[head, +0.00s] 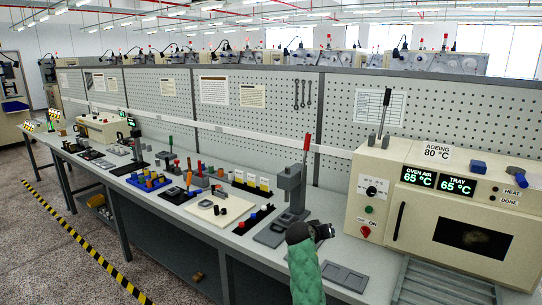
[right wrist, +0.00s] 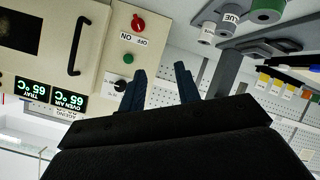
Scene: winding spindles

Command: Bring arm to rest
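My right arm, in a green sleeve, rises from the bottom of the head view, and its dark right gripper (head: 324,231) is over the bench between the arbor press (head: 290,184) and the oven (head: 452,215). In the right wrist view, which is upside down, the two dark fingers of the right gripper (right wrist: 160,78) stand apart with nothing between them. The oven front (right wrist: 112,45) with its red knob and handle shows behind them. My left arm and gripper are not in view.
The workbench (head: 235,237) runs to the left with a pale board (head: 222,208), blue tray (head: 150,182) and small parts. A grey flat tray (head: 345,276) lies right of my arm. A ribbed grey rack (head: 440,285) sits before the oven. A pegboard wall (head: 260,130) stands behind.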

